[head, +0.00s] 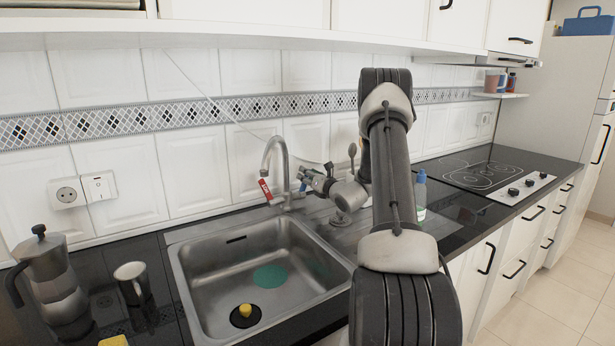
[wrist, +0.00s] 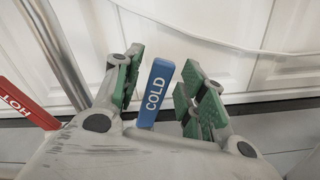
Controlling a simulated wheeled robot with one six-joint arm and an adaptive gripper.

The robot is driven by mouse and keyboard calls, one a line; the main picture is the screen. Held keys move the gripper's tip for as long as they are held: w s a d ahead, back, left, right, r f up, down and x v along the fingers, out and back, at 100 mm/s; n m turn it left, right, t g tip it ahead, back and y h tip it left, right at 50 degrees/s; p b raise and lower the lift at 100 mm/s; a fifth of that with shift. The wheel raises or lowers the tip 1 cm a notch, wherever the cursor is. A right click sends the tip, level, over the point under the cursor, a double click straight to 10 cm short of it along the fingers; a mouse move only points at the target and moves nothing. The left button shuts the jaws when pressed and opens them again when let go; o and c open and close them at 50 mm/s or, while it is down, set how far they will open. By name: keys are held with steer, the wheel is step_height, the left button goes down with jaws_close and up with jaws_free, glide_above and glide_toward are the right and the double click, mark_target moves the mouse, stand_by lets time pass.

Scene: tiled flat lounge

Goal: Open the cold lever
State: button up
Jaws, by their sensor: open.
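The cold lever (wrist: 156,92) is a blue tab marked COLD. In the wrist view it stands between the two green-padded fingers of my gripper (wrist: 163,72), with a visible gap to each finger.
The steel sink (head: 205,270) lies below the tap, with a yellow-knobbed plug in it. A bottle (head: 420,195) stands right of my arm. The tiled wall is close behind the tap.

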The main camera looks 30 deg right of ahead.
steer(key=shift+w, duration=0.35)
jaws_close()
steer(key=shift+s+t, duration=0.45)
steer(key=shift+t, duration=0.25)
jaws_free()
